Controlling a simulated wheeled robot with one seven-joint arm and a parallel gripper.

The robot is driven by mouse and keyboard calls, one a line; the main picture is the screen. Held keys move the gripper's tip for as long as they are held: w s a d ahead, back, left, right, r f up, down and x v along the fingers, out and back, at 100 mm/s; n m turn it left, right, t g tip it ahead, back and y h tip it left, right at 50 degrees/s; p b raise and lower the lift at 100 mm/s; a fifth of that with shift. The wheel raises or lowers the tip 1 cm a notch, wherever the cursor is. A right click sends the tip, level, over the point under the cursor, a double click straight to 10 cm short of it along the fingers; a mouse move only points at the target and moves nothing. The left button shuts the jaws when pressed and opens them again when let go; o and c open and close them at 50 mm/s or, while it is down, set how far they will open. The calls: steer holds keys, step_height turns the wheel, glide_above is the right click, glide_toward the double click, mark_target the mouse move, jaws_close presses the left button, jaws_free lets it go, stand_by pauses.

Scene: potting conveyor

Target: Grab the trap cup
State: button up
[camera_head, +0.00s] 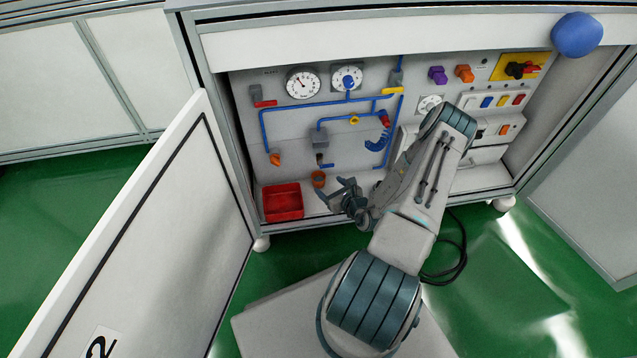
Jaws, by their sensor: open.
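A small orange-brown cup (318,179), which looks like the trap cup, shows low in the open cabinet, just right of the red bin. It is below the grey fitting on the blue piping. My gripper (329,190) is open, its fingers pointing left, close to the lower right of the cup. I cannot tell whether a finger touches it. Nothing shows between the fingers. My arm hides part of the panel to the right.
A red bin (283,203) stands on the cabinet floor at left. Blue pipes, gauges (302,84) and an orange knob (274,159) are on the back panel. A white open door (150,230) stands at left. A blue ball-like object (577,36) is at upper right.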

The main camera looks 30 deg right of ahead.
mark_target(315, 175)
steer(key=b+x, duration=0.1)
steer(key=x, duration=0.1)
steer(key=b+x, duration=0.2)
steer(key=shift+w+a, duration=0.3)
steer(key=shift+w, duration=0.3)
steer(key=c, duration=1.1)
steer(key=shift+r, duration=0.1)
